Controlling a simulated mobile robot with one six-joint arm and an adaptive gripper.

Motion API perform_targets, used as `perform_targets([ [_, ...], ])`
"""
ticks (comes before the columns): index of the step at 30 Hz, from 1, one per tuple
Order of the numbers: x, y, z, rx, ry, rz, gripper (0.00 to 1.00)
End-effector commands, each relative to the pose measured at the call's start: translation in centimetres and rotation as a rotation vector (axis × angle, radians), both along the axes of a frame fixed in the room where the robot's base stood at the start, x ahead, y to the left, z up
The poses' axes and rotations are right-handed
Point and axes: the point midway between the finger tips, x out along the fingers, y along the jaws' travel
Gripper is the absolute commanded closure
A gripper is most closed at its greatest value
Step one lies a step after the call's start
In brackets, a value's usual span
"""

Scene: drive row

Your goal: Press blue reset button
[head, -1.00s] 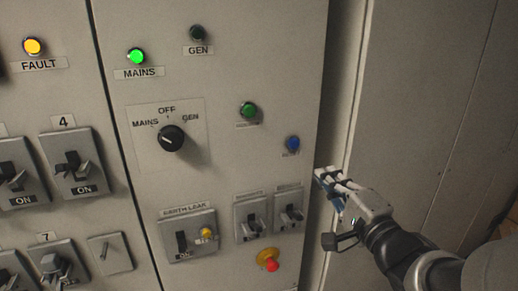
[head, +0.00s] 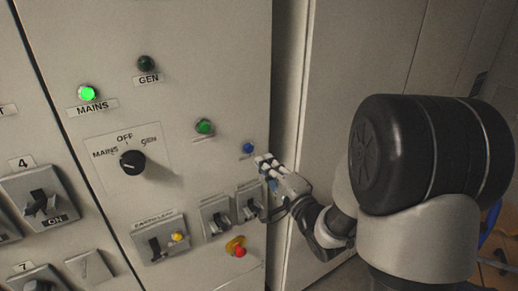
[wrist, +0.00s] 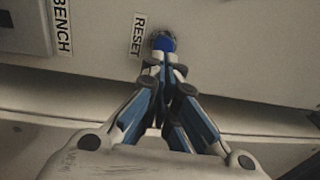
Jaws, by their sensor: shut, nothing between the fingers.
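The blue reset button (head: 248,148) sits near the right edge of the grey panel in the head view. In the wrist view the blue button (wrist: 163,42) shows beside the RESET label (wrist: 138,35), just beyond my fingertips. My gripper (head: 263,161) is shut and empty, with its tips just below and right of the button in the head view. In the wrist view my gripper (wrist: 165,60) points at the button, and its tips overlap the button's lower edge. I cannot tell whether they touch it.
A green button (head: 204,127) is left of the blue one. Small breakers (head: 215,218) and a red button on a yellow base (head: 238,248) lie below. A rotary selector (head: 132,162) and a lit green MAINS lamp (head: 88,93) are further left.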

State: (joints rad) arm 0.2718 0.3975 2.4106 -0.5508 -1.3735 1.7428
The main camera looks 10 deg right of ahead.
Motion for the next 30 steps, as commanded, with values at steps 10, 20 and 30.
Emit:
perform_targets([
  [10,3.7,1.0,0.4,0.0,0.0,0.0,1.0],
  [20,3.9,1.1,0.4,0.001,0.0,-0.001,1.0],
  [30,5.9,1.7,0.5,0.001,-0.002,0.0,1.0],
])
